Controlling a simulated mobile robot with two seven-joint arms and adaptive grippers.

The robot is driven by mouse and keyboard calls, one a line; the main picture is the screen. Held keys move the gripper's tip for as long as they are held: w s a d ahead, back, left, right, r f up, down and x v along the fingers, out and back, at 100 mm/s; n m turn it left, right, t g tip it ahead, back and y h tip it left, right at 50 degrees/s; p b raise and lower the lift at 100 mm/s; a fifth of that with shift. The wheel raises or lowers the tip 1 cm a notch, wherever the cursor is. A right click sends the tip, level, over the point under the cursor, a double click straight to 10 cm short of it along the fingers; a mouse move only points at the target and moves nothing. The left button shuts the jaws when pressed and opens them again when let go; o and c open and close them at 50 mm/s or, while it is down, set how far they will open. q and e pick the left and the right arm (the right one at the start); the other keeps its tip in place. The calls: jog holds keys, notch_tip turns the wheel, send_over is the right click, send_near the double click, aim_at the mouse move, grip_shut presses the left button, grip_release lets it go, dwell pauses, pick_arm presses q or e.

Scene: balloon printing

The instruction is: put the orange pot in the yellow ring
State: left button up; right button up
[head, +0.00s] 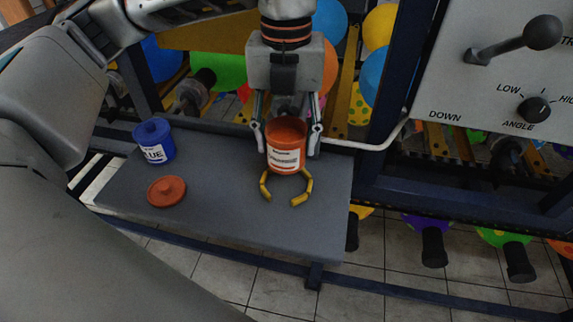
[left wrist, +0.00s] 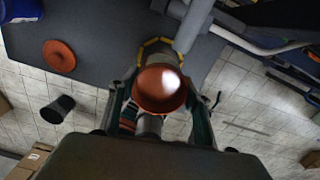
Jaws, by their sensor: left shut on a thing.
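The orange pot (head: 286,160) is open-topped with a white label and stands upright between the fingers of my left gripper (head: 286,142), which is shut on it. In the left wrist view I look into the pot's mouth (left wrist: 160,88), with the gripper's fingers (left wrist: 159,112) on both sides. The yellow ring (head: 308,187) lies on the grey table (head: 225,205). The pot's lower part overlaps the ring's far side in the head view and hides it. The ring also shows past the pot in the left wrist view (left wrist: 152,42). I cannot tell the pot's exact height above the table. My right gripper is not in view.
A blue pot (head: 154,142) labelled BLUE stands at the table's left, with an orange lid (head: 166,191) in front of it. A control panel (head: 470,90) with a lever and knob is at the right. A pale bent bar (head: 375,147) runs beside the table's right end.

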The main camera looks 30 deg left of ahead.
pick_arm(q)
jog(key=shift+f, duration=3.55)
jog(key=shift+f, duration=0.2)
jog(key=o, duration=1.2)
jog(key=shift+o, duration=0.4)
notch_tip(320, 180, up, 12)
jog(key=shift+r, duration=0.25)
jog(key=shift+f, duration=0.1)
